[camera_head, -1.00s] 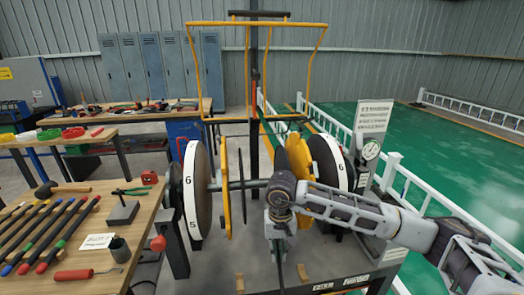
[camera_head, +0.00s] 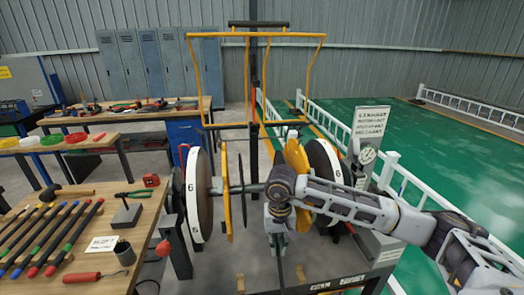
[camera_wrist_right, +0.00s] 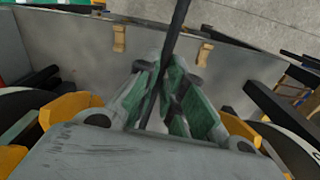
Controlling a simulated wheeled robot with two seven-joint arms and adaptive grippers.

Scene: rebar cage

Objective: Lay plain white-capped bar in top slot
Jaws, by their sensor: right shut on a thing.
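My right gripper (camera_head: 278,243) points down between the two numbered white discs, in front of the right-hand yellow plate (camera_head: 297,160). In the right wrist view its green-padded fingers (camera_wrist_right: 163,88) are shut on a thin dark bar (camera_wrist_right: 176,32). In the head view the bar's lower part (camera_head: 280,270) hangs below the fingers; its ends and any white cap cannot be made out. The left disc (camera_head: 201,195) bears 6 and 5; the left yellow plate (camera_head: 226,190) stands beside it. The top slot cannot be made out. My left gripper is not in view.
A dark horizontal shaft (camera_head: 250,188) runs between the discs.

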